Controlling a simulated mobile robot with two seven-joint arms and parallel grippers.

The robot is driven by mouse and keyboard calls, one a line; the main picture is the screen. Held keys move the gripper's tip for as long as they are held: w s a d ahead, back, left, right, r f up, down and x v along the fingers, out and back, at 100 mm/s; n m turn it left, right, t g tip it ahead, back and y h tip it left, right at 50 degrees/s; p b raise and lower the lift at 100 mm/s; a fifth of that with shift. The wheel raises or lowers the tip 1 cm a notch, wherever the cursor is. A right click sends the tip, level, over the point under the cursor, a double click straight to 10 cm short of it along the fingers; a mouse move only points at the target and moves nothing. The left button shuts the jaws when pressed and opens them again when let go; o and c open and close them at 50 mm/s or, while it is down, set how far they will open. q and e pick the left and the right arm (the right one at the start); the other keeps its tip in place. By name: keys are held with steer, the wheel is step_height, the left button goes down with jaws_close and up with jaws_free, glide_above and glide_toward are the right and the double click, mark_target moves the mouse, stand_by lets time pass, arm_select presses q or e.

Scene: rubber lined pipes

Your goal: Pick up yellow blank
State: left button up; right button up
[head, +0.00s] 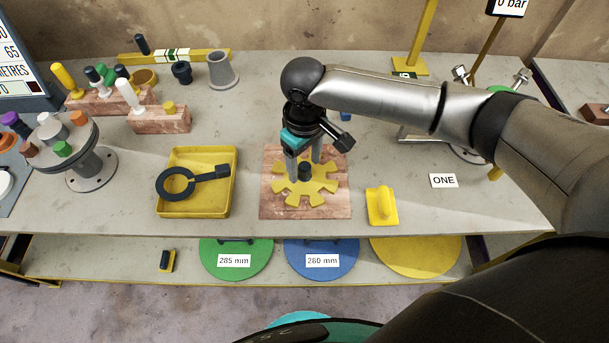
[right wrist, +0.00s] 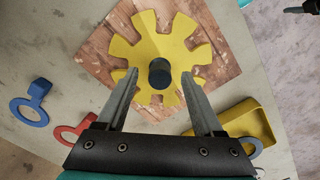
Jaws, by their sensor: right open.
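A yellow notched disc (head: 322,189), which looks like the yellow blank, lies flat on a reddish wooden board (head: 275,208). A dark round knob (head: 304,171) stands at its middle. My right gripper (head: 303,160) points down over the disc, with its fingers around the knob in the head view. In the right wrist view the open fingers of my right gripper (right wrist: 160,88) are on either side of the knob (right wrist: 159,74), with gaps showing. The disc (right wrist: 155,40) is partly hidden by the fingers. My left gripper is not in view.
Left of the board is a yellow tray (head: 204,210) holding a black ring with a handle (head: 177,184). A yellow handled block (head: 382,206) lies at right. Wooden blocks with pegs (head: 150,120) stand at back left. Large coloured discs (head: 235,255) are on the lower shelf.

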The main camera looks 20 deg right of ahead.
steer(key=shift+f, duration=0.65)
jaws_close()
steer(key=shift+r, duration=0.1)
stand_by(0.8)
